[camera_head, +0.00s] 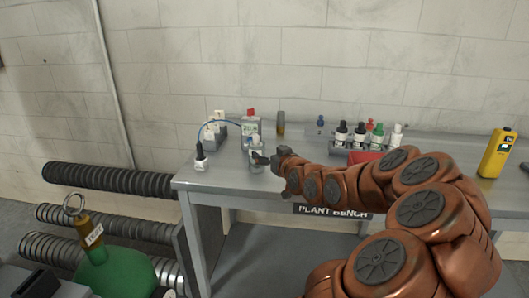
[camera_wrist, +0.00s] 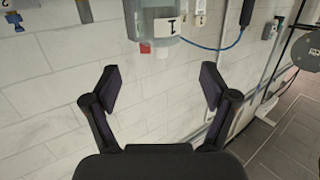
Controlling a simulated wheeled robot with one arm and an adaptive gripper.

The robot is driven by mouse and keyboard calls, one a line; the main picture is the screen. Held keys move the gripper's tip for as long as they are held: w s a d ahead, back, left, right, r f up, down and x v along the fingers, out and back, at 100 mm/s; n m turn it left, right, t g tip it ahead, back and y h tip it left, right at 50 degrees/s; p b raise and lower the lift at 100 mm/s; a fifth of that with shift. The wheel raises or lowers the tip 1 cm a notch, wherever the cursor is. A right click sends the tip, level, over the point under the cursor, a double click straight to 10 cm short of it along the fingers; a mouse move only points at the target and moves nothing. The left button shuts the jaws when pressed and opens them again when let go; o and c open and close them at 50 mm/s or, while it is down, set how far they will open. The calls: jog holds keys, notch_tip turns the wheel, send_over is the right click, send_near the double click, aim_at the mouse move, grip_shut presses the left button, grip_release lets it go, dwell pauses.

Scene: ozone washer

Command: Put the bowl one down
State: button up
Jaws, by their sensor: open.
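In the wrist view, which looks inverted, a clear vessel (camera_wrist: 160,45) with a white label marked "I" is at the top, beyond my fingertips. Whether a finger touches the vessel is hard to tell.
A white-and-black fitting (camera_head: 200,160) is at the bench's left edge. Several capped bottles (camera_head: 358,135) stand in a rack near a red tray (camera_head: 366,160). A yellow meter (camera_head: 497,153) is at right.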

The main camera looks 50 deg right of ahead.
jog(key=shift+v, duration=1.05)
jog(key=s+a+f+n+g+y, duration=0.1)
jog(key=a+f+n+g+y, duration=0.25)
jog(key=a, duration=0.85)
jog(key=s+a+f+g+y, duration=0.15)
jog(key=a+f+g, duration=0.25)
jog(key=a+f, duration=0.55)
jog(key=s+a+r+g, duration=0.1)
jog(key=s+a+g, duration=0.3)
jog(key=s+a, duration=0.5)
jog(key=s+a+r+g, duration=0.1)
jog(key=s+a+g, duration=0.4)
jog(key=s+a, duration=0.4)
jog(key=s, duration=0.7)
jog(key=shift+s+r+n+y, duration=0.2)
jog(key=shift+r+n+y, duration=0.05)
jog(key=shift+n+y, duration=0.15)
jog(key=shift+r+g, duration=0.1)
jog(key=shift+g, duration=0.15)
